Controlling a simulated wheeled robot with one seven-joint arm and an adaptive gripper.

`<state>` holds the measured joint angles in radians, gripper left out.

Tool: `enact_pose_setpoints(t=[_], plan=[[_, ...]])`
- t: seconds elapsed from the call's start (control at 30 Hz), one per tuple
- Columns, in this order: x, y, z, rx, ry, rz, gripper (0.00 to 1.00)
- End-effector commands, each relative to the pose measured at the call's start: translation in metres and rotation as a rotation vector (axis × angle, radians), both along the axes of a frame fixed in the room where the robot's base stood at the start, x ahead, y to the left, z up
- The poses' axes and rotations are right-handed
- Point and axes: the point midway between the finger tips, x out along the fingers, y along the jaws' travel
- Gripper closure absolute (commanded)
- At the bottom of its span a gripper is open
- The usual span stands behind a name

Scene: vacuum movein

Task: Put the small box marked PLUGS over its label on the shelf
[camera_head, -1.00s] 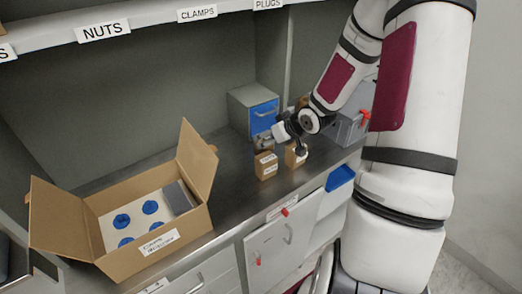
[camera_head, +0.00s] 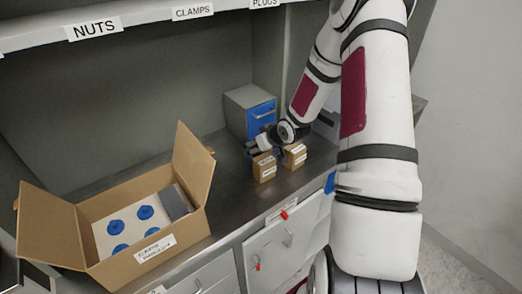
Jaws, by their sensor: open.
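Two small brown boxes stand side by side on the steel counter, the left one (camera_head: 264,172) and the right one (camera_head: 296,160). Each has white labels too small to read, so I cannot tell which is marked PLUGS. My gripper (camera_head: 268,147) is open at the boxes' tops, its fingers by the back of the left box and the gap between the two. I cannot tell whether it touches either. The PLUGS label (camera_head: 265,3) is on the shelf edge at the top, partly cut by the frame; the shelf top above it is out of view.
An open carton (camera_head: 120,262) with blue round parts stands at the front left. A grey bin with a blue front (camera_head: 252,112) stands behind the boxes. The shelf edge also carries a NUTS label (camera_head: 95,28) and a CLAMPS label (camera_head: 192,11). The counter (camera_head: 222,190) between carton and boxes is clear.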

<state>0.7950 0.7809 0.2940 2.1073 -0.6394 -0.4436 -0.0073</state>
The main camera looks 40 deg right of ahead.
Motion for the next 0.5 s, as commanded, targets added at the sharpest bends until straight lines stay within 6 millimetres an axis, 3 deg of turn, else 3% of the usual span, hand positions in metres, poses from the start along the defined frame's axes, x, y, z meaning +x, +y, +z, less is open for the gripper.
enact_pose_setpoints(t=[0.07,0.1,0.33,0.4,0.5], plan=[[-0.0001,0.0001,0.0003,0.0,0.0,0.0,0.35],[-0.0002,0.0001,0.0004,0.0,0.0,0.0,0.4],[-0.0003,0.0002,0.0004,0.0,0.0,0.0,0.92],[0.0,0.0001,0.0008,0.0,-0.001,0.0,1.0],[0.0,0.0001,0.0008,0.0,-0.001,0.0,1.0]])
